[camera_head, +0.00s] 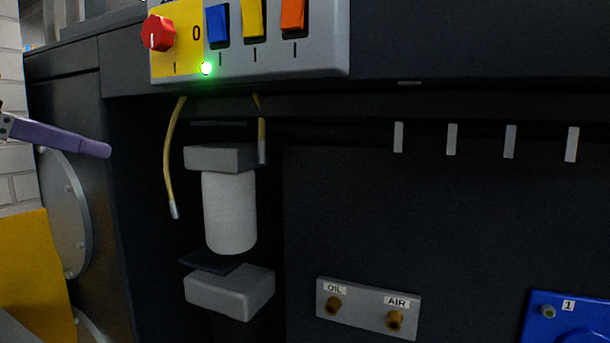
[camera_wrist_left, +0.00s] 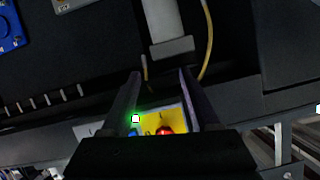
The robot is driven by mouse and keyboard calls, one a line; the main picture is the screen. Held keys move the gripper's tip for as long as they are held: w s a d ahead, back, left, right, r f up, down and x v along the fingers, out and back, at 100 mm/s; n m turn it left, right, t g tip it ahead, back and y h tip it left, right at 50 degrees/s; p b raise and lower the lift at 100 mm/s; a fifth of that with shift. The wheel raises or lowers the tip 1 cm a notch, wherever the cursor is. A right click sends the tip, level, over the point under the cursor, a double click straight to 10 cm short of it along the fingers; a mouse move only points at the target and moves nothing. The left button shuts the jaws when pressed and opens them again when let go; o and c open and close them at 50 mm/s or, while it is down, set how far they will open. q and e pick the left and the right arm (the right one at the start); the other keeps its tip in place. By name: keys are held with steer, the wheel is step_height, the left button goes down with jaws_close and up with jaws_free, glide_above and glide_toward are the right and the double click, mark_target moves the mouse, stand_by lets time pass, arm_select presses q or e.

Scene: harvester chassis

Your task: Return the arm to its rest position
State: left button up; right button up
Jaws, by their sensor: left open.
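My left gripper (camera_head: 62,139) comes in at the left edge of the head view, where a purple finger shows in front of the dark chassis. In the left wrist view the left gripper (camera_wrist_left: 160,73) is open, its two fingers well apart with nothing held between them. That view shows the scene upside down. Beyond the fingers are the white cylinder (camera_wrist_left: 163,25) and the control panel (camera_wrist_left: 160,118). In the head view the finger is left of the panel and apart from it. My right gripper is not in view.
The control panel (camera_head: 300,58) has a red knob (camera_head: 157,33), coloured switches and a lit green lamp (camera_head: 206,68). Two yellow cables (camera_head: 169,150) hang near the white cylinder (camera_head: 229,212). An OIL and AIR port plate (camera_head: 366,309) and a blue part (camera_head: 545,325) sit lower right.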

arm_select(q)
steer(key=s+d+f+n+g+y, duration=0.1)
steer(key=s+d+f+g, duration=0.15)
steer(key=f, duration=0.45)
steer(key=s+d+f+g+y, duration=0.1)
steer(key=s+f, duration=0.3)
steer(key=f, duration=0.3)
steer(key=s+d+f+n+g+y, duration=0.1)
steer(key=s+d+f+g, duration=0.15)
steer(key=s+f, duration=0.6)
steer(key=s+d+f+n+g+y, duration=0.1)
steer(key=s+d+f+n+g, duration=0.2)
steer(key=s, duration=1)
step_height(320, 180, up, 28)
steer(key=s+m+p, duration=0.1)
steer(key=p, duration=2.8)
steer(key=shift+a+g+p, duration=0.3)
steer(key=shift+a+p, duration=0.05)
steer(key=shift+s, duration=0.1)
